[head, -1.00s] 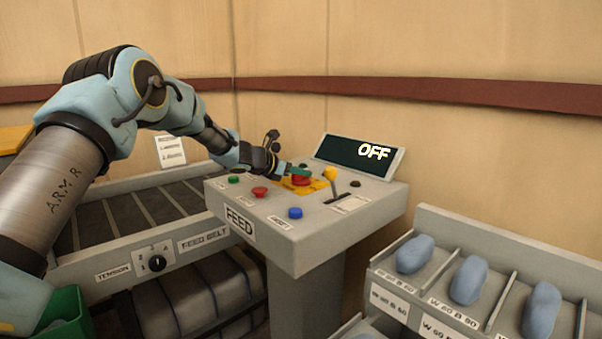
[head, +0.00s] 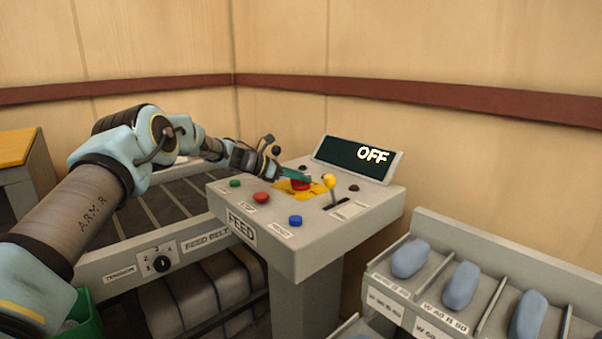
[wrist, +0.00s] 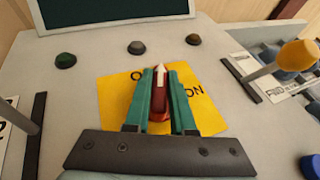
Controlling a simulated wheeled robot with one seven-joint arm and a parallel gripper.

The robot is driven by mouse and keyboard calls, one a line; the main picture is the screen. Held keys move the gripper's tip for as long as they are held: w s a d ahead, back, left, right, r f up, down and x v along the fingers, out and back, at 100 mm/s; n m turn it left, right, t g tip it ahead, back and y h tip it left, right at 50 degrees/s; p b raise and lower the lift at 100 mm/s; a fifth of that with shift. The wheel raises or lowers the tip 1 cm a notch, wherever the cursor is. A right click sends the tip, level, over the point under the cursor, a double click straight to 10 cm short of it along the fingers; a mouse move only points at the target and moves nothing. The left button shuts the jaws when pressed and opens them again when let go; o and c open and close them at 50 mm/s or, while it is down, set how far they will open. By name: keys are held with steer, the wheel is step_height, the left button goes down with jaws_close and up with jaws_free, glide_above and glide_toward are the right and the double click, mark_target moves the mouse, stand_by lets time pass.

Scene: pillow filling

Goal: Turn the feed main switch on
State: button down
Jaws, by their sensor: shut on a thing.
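The feed main switch is a red knob (head: 300,186) on a yellow plate (head: 318,188) on top of the grey FEED console (head: 268,205). In the wrist view the red knob (wrist: 160,104) has a white arrow that points up the picture, between two partly hidden words on the yellow plate (wrist: 112,98); the right one reads ON. My gripper (head: 298,175) is over the knob from the left. In the wrist view its two green fingers (wrist: 160,76) stand on either side of the knob, shut on it. The console's display (head: 355,156) reads OFF.
A lever with a yellow ball (head: 329,181) stands just right of the knob. Green (head: 235,184), red (head: 261,198) and blue (head: 295,221) buttons sit on the console's left and front. A feed belt (head: 150,215) lies left; a rack of blue rolls (head: 461,285) stands right.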

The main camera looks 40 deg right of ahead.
steer(key=shift+m+g+y+b, duration=0.35)
steer(key=shift+m+g+y, duration=0.15)
steer(key=shift+m+g, duration=0.4)
steer(key=c, duration=0.8)
jaws_free()
steer(key=shift+o, duration=0.2)
steer(key=b+v, duration=0.3)
steer(key=v, duration=0.7)
steer(key=shift+w+a+r+b, duration=0.1)
steer(key=shift+w+a+b, duration=0.1)
steer(key=shift+a+b, duration=0.15)
steer(key=shift+o, duration=0.2)
